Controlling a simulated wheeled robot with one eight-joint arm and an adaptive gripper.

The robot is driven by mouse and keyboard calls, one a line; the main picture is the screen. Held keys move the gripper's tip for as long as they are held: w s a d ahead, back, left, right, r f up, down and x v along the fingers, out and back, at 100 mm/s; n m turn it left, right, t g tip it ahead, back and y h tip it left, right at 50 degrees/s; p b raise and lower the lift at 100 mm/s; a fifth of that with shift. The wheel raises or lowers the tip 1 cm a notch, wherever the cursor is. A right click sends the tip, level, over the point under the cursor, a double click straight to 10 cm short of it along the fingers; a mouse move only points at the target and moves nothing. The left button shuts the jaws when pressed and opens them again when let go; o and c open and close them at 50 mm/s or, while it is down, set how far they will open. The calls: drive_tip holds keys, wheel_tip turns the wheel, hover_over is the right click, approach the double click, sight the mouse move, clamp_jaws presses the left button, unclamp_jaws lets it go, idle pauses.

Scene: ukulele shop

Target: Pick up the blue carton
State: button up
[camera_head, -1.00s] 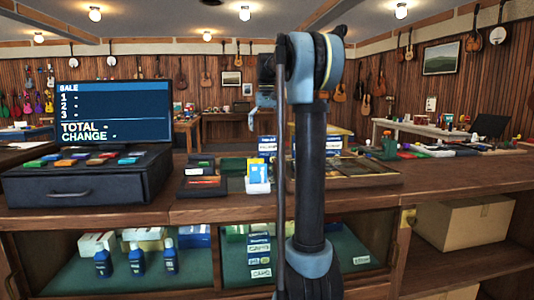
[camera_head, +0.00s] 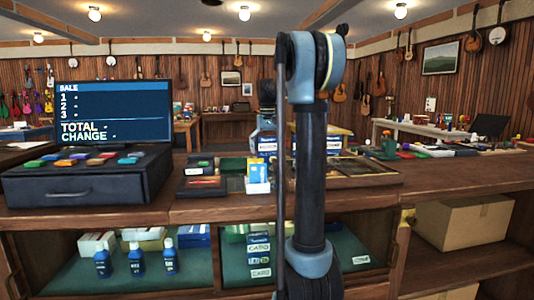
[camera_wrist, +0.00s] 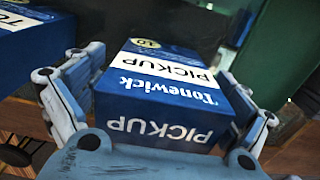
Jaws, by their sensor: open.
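My gripper (camera_wrist: 158,105) is open, with one finger on each side of this carton. The fingers are not closed on it; I cannot tell whether either one touches. A second blue carton (camera_wrist: 28,38) of the same kind is at the upper left of the wrist view, outside the fingers. In the head view a blue carton (camera_head: 267,146) stands on the counter just below my gripper (camera_head: 266,124), partly hidden by small packs in front.
Another blue-and-white carton (camera_head: 330,142) stands partly behind my arm. A cash register drawer (camera_head: 85,190) with a sale screen (camera_head: 113,112) is at left. A dark tray (camera_head: 368,178) lies to the right. The counter's front right (camera_head: 455,178) is clear.

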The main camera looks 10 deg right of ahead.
drive_tip(key=shift+c, duration=0.5)
drive_tip(key=c, duration=1.1)
drive_tip(key=shift+r, duration=0.1)
